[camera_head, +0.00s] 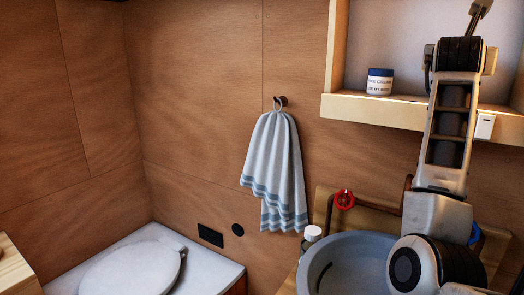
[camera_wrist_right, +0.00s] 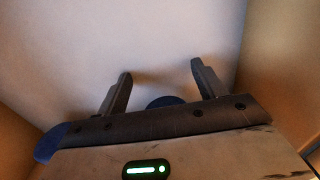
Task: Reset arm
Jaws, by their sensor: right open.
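My right arm (camera_head: 447,130) rises at the right of the head view, in front of the wall shelf niche. Its upper end reaches the top edge, and its fingertips are not clear there. In the right wrist view my right gripper (camera_wrist_right: 160,68) is open, with its two fingers apart and nothing between the tips. It faces a pale panel with wooden sides. A dark blue rounded shape (camera_wrist_right: 166,101) shows partly behind the gripper's base; I cannot tell what it is. My left gripper is in neither view.
A grey basin (camera_head: 352,262) and a red valve handle (camera_head: 344,199) lie below. A striped towel (camera_head: 276,172) hangs mid-wall. A toilet lid (camera_head: 130,268) is at lower left.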

